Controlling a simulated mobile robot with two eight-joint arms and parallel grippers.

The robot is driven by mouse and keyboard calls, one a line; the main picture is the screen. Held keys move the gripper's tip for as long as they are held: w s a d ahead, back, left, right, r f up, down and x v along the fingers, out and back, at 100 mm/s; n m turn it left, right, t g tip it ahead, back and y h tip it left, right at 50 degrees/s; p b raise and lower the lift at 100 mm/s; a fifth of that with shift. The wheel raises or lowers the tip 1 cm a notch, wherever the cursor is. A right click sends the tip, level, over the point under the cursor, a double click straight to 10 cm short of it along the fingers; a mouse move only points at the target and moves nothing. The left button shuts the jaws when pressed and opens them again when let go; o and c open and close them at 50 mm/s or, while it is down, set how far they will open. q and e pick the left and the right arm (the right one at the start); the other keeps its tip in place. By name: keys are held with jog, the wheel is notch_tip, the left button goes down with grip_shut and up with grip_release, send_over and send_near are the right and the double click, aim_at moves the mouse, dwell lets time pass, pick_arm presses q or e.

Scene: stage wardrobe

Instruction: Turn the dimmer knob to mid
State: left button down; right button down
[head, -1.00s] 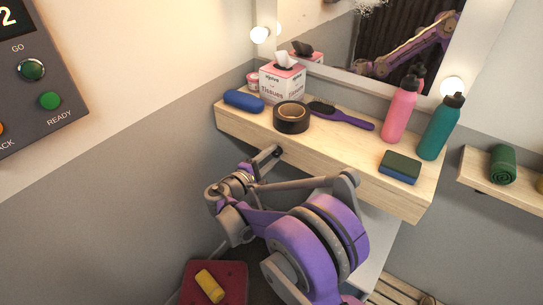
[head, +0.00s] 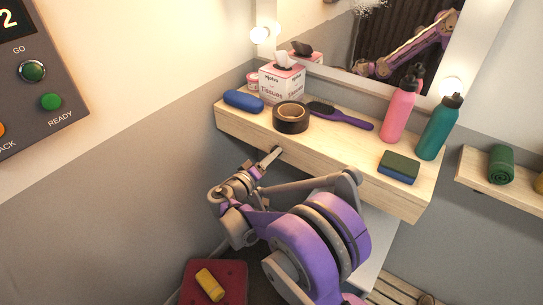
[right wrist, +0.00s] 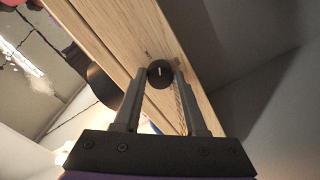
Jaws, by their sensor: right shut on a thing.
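The dimmer knob (right wrist: 160,73) is a small round black knob with a white pointer line, on the wooden front edge of the dressing shelf (right wrist: 118,45). In the right wrist view the line stands nearly upright in the picture. Small marks beside the knob are too small to read. My right gripper (right wrist: 161,80) has one finger on each side of the knob and is shut on it. In the head view my right gripper (head: 271,158) reaches the shelf's front face from below, and the knob is mostly hidden at the fingertips. My left gripper is not in view.
On the shelf stand a blue case (head: 243,100), tissue box (head: 282,82), black tape roll (head: 291,118), purple brush (head: 342,117), pink bottle (head: 399,112), teal bottle (head: 439,128) and sponge (head: 399,167). A mirror (head: 400,45) rises behind. A button panel (head: 30,95) is at left.

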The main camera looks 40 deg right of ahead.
jog(key=m, duration=1.2)
jog(key=shift+f+t+p, duration=0.1)
jog(key=shift+t+p, duration=0.2)
jog(key=shift+t, duration=0.1)
dwell(0.3)
jog(key=shift+c, duration=2.3)
grip_release()
jog(key=v, duration=1)
jog(key=shift+s+a+f, duration=0.15)
jog(key=shift+a+f, duration=0.05)
jog(key=shift+a, duration=0.2)
